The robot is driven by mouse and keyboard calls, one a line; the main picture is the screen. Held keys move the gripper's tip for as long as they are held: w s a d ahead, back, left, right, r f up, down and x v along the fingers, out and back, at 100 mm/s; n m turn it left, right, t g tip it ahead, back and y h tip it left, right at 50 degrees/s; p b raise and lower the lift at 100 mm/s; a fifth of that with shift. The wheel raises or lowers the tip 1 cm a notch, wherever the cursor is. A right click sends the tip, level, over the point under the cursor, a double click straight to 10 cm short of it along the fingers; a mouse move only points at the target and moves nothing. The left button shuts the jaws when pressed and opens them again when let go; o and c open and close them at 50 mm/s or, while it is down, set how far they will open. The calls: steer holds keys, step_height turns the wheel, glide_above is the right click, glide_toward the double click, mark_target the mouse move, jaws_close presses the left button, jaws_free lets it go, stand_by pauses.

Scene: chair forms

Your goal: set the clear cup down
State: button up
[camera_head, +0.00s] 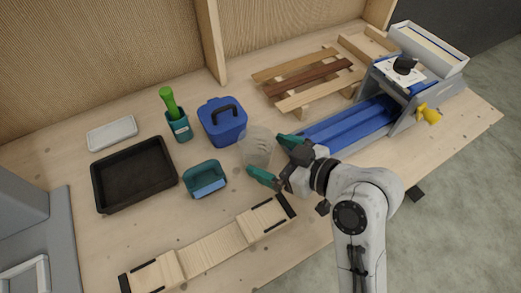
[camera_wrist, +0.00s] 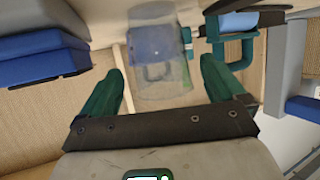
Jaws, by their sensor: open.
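The clear cup (camera_head: 256,146) stands on the wooden table, just in front of my gripper in the head view. It looks upright and see-through. My gripper (camera_head: 265,155) is open, with its two green fingers spread to either side of the cup's near part. In the wrist view, the cup (camera_wrist: 157,58) lies ahead of and between the fingertips of my gripper (camera_wrist: 161,68). A gap shows between each finger and the cup wall there, so nothing is gripped. Exactly how the cup's base meets the table is hard to make out.
A black tray (camera_head: 134,176) lies farther left. A wooden jig (camera_head: 215,250) lies in front, and a blue-bedded machine (camera_head: 350,124) is at the right.

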steer(key=v, duration=0.7)
steer(key=shift+s+d, duration=0.2)
steer(key=shift+d+r, duration=0.1)
steer(key=shift+r, duration=0.05)
